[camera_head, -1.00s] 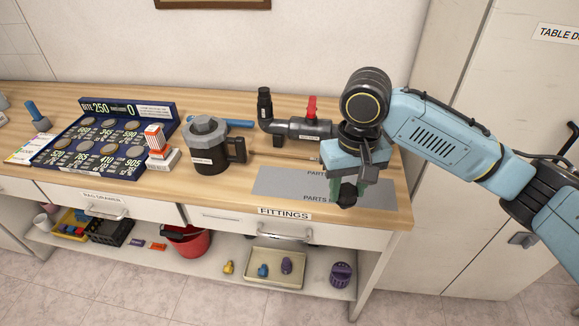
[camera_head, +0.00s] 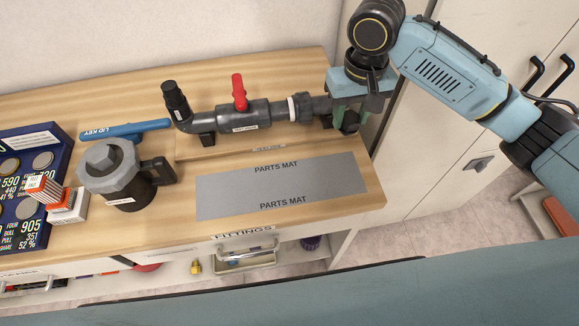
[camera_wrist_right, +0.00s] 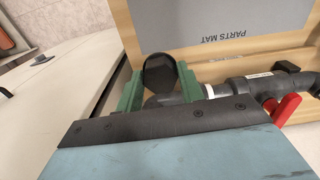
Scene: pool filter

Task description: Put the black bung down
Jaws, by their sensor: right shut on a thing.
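My right gripper (camera_head: 342,122) is shut on the black bung (camera_head: 350,121), at the bench's right end beside the open end of the grey pipe. In the right wrist view the bung's round dark face (camera_wrist_right: 159,72) shows between the green fingers. Whether the bung touches the pipe or the bench is hard to tell. The grey parts mat (camera_head: 280,187) lies bare on the wooden bench, to the left of and in front of the gripper. My left gripper is not in view.
The pipe assembly with a red-handled valve (camera_head: 239,92) stands along the back. A dark lidded pot (camera_head: 130,190), a blue lid key (camera_head: 125,130) and a red-and-white box (camera_head: 68,206) stand at left. The bench's right edge lies close to the gripper.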

